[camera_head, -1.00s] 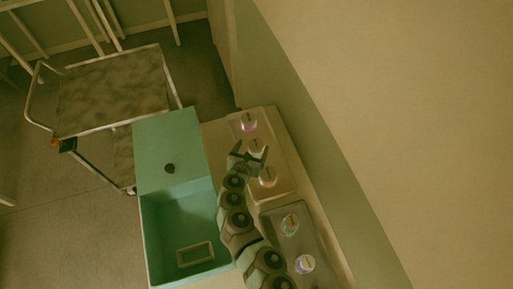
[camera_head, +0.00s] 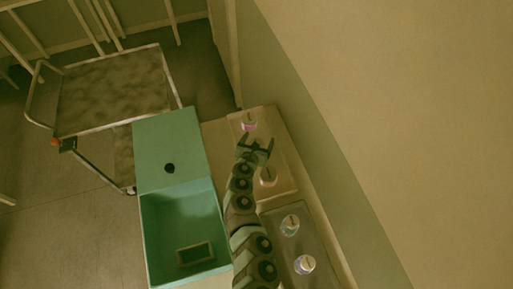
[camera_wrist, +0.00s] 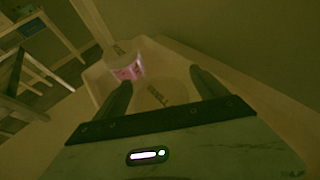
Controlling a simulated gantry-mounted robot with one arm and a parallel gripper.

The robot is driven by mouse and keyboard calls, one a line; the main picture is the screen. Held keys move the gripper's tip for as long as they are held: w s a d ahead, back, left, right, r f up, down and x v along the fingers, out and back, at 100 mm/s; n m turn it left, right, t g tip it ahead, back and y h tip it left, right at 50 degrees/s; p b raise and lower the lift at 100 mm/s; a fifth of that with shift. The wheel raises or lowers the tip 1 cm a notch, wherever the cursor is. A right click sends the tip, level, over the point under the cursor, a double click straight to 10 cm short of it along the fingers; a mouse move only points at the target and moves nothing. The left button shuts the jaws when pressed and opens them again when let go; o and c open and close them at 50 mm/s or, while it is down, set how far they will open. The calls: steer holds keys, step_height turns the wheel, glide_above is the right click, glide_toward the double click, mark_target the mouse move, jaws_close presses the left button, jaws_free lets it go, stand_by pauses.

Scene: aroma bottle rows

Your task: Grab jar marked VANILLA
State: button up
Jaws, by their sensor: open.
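My gripper (camera_head: 257,141) is open over the upper tray, and its fingers also show in the wrist view (camera_wrist: 160,76). A pale jar (camera_wrist: 156,95) with dark lettering that seems to include "NILL" stands between the fingers in the wrist view. Neither finger clearly touches it. In the head view this jar is mostly hidden by my gripper. A jar with pink contents (camera_head: 249,127) stands just beyond, and it shows past the left fingertip in the wrist view (camera_wrist: 126,69). A white-lidded jar (camera_head: 268,177) stands nearer on the same tray; its label is unreadable.
The upper tray (camera_head: 286,183) sits beside a grey tray (camera_head: 311,231) with two jars (camera_head: 290,225) and (camera_head: 305,264). A green open box (camera_head: 207,232) lies left of my arm. A wall (camera_head: 300,120) runs close on the right. A cart (camera_head: 110,90) stands at the back left.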

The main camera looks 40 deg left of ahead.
steer(key=shift+c, duration=0.3)
steer(key=c, duration=1.5)
steer(key=shift+c, duration=0.4)
steer(key=shift+r, duration=0.1)
